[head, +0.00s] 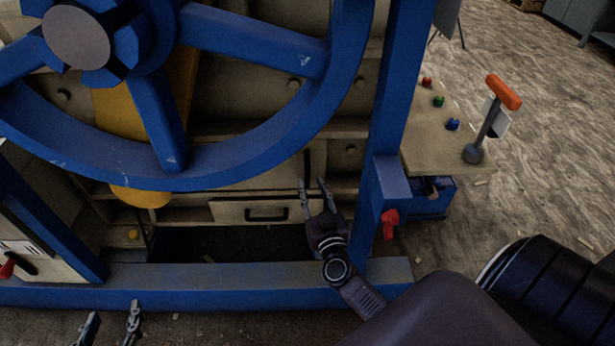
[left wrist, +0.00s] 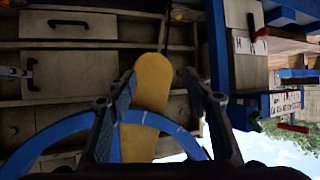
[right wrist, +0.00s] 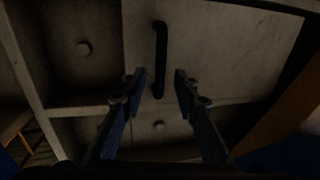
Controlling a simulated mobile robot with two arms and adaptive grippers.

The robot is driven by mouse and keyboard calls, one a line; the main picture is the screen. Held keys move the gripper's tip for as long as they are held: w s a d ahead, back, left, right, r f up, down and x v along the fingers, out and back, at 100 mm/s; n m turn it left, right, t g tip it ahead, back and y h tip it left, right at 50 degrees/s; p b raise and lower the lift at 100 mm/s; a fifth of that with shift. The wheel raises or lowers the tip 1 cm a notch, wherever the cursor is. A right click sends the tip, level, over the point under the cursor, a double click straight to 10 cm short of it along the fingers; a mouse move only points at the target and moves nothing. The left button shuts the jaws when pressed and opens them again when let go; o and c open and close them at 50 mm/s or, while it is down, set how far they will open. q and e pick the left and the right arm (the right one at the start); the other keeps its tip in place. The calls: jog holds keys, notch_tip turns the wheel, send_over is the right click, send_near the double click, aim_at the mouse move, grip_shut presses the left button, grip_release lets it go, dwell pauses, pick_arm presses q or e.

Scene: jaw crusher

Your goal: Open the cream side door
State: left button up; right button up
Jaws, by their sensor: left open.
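A cream door panel (right wrist: 230,50) with a black bar handle (right wrist: 160,60) fills much of the right wrist view. Its handle also shows in the left wrist view (left wrist: 30,73) and, small, in the head view (head: 307,164), where the blue wheel hides much of the panel. My right gripper (head: 311,182) is open; its fingers lie on either side of the handle's near end in the right wrist view. I cannot tell whether they touch it. The door looks shut. My left gripper (head: 111,310) is open and empty, low at the front left.
A large blue wheel (head: 245,165) and yellow belt (left wrist: 148,100) stand before the panels. A cream drawer front (head: 235,211) with a black handle is below. A blue post (head: 392,110), red knob (head: 390,222) and orange-topped lever (head: 503,92) are to the right.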

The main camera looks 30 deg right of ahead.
aim_at(308, 176)
jog(key=b+x, duration=0.1)
jog(key=x, duration=0.4)
pick_arm(q)
jog(key=w+d+r+t+h, duration=0.1)
jog(key=w+r+t, duration=0.2)
jog(key=r, duration=0.4)
jog(key=shift+d+t, duration=0.4)
pick_arm(e)
jog(key=shift+w+d, duration=0.1)
jog(key=shift+w, duration=0.15)
grip_shut()
